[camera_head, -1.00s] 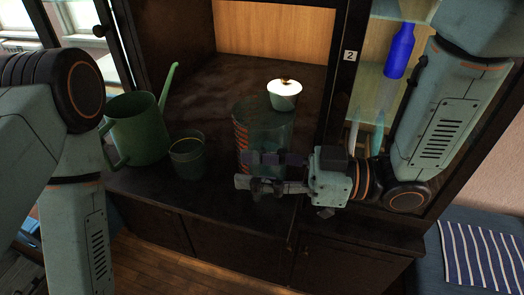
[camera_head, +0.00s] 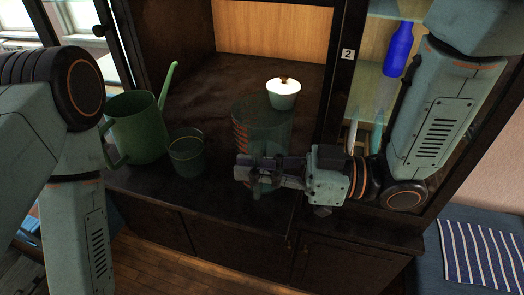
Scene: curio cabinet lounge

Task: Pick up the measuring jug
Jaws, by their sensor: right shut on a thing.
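The measuring jug (camera_head: 262,125) is a clear, greenish cylinder with red marks on its left side. It stands upright on the dark cabinet counter. My right gripper (camera_head: 250,170) reaches in from the right at the jug's near, lower side. Its fingers are close together and shut on the jug. Just what part of the jug lies between them is hard to make out, because the jug is see-through and the fingers cover it. My left arm comes in at the left edge, but its gripper is out of the picture.
A white lidded pot (camera_head: 284,96) stands close behind the jug. A small green glass (camera_head: 187,156) and a green watering can (camera_head: 138,128) stand to the left. A blue bottle (camera_head: 399,50) is on a glass shelf at right. The counter (camera_head: 225,205) ends just in front.

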